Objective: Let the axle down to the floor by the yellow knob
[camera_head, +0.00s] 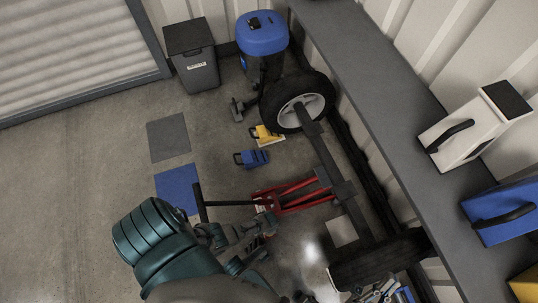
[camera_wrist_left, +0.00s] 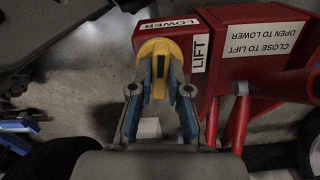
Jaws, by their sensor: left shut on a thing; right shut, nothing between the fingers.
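The axle (camera_head: 328,158) is a dark beam with a wheel (camera_head: 301,108) at its far end and another wheel (camera_head: 375,262) near me. The red jack (camera_head: 295,197) reaches under the middle of the beam; the exact contact is hidden. In the left wrist view, the yellow knob (camera_wrist_left: 154,48) sits on the jack's red body (camera_wrist_left: 262,60), beside LOWER and LIFT labels. My left gripper (camera_wrist_left: 160,88) is shut on this knob. In the head view, the arm partly hides that spot. My right gripper (camera_head: 383,291) is shut and empty at the bottom edge, by the near wheel.
The jack's black handle (camera_head: 228,203) sticks out left. A grey shelf (camera_head: 375,75) runs along the right.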

